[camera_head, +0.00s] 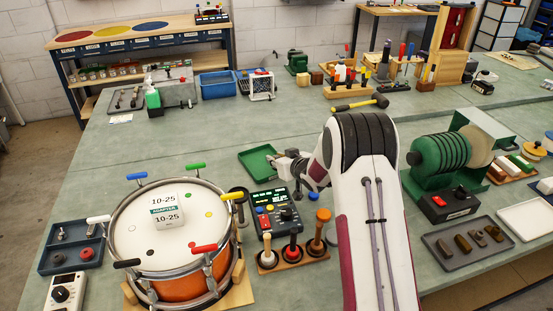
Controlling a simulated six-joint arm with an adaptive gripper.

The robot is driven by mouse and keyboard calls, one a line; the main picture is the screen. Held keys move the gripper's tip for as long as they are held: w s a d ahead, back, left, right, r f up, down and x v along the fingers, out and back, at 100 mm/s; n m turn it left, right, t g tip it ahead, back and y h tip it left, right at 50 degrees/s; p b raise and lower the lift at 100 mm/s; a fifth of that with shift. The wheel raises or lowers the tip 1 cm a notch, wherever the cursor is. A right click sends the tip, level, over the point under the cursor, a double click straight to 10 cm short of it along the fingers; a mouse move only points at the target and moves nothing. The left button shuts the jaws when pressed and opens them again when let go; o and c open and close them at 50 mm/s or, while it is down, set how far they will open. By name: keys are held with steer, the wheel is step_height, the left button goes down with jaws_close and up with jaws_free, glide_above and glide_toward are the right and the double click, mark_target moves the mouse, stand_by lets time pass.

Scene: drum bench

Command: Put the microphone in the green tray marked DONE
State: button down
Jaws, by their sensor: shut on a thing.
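The green tray (251,168) lies on the bench behind the drum, left of my arm; its marking cannot be read from here. My gripper (279,162) is at the tray's right side, pointing left, apparently just over its edge.
An orange drum (172,286) with coloured clamp handles stands front left. A black control box (273,208) and a wooden rack of handled tools (294,258) are in front of my gripper. A hammer (360,104) lies behind my arm. Bench left of the tray is clear.

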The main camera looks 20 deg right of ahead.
steer(key=shift+f, duration=0.55)
stand_by(0.4)
steer(key=c, duration=1.8)
jaws_free()
steer(key=shift+r, duration=0.15)
steer(key=shift+r, duration=0.4)
steer(key=shift+s+d+r, duration=0.1)
steer(key=shift+s+r, duration=0.05)
steer(key=shift+r, duration=0.05)
steer(key=shift+v, duration=5.8)
